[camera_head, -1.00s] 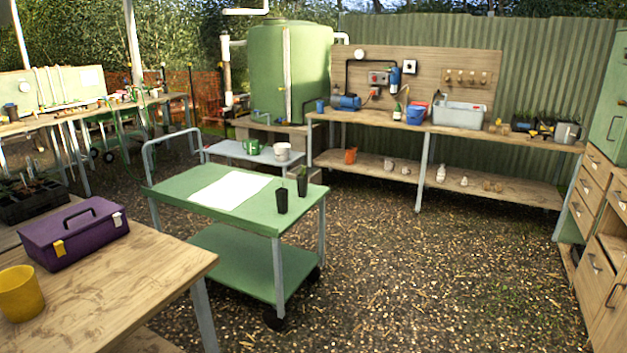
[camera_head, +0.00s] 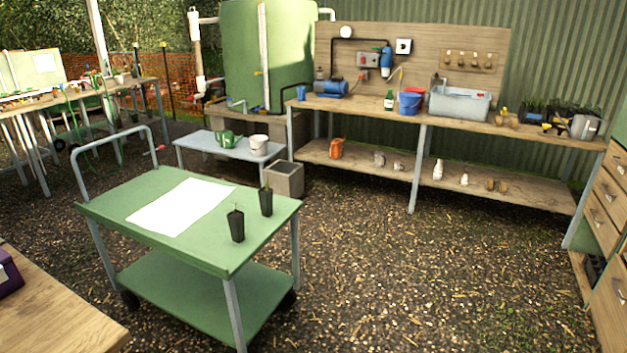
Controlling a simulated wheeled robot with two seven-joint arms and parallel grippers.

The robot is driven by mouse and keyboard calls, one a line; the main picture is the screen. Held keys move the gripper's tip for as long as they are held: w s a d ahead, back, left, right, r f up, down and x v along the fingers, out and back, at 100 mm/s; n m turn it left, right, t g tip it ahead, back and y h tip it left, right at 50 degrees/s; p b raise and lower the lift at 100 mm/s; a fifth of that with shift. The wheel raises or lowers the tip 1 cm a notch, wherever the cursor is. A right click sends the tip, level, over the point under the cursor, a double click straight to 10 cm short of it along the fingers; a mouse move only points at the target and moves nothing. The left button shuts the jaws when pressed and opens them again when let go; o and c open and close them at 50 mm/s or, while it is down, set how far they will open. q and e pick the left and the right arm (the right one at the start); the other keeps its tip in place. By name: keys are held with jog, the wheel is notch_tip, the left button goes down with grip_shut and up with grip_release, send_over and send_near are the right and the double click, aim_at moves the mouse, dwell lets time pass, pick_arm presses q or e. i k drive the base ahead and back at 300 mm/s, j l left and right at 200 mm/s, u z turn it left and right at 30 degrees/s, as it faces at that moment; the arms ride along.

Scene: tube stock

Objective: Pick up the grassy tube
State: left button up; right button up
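Two dark tube pots stand upright on the top of a green trolley (camera_head: 140,197), near its right end. The nearer tube (camera_head: 237,228) holds a small thin-leaved sprout. The farther tube (camera_head: 266,202), just behind and to the right, holds a slim upright green shoot. I cannot tell for sure from this distance which one is grassy. Neither of my grippers shows in the head view.
A white sheet (camera_head: 182,206) lies on the trolley left of the tubes. A wooden table (camera_head: 60,315) is at the near left. A long workbench (camera_head: 360,107) with pots and tools runs along the back. Gravel ground (camera_head: 390,270) is clear to the trolley's right.

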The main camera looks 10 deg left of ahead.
aim_at(265, 194)
jog(key=i+u, duration=0.1)
jog(key=i, duration=0.6)
jog(key=i+l+u, duration=0.1)
jog(key=i, duration=0.6)
jog(key=i+l+u, duration=0.2)
jog(key=i+u, duration=0.2)
jog(key=i+l+u, duration=0.45)
jog(key=i, duration=0.15)
jog(key=i+l+u, duration=0.4)
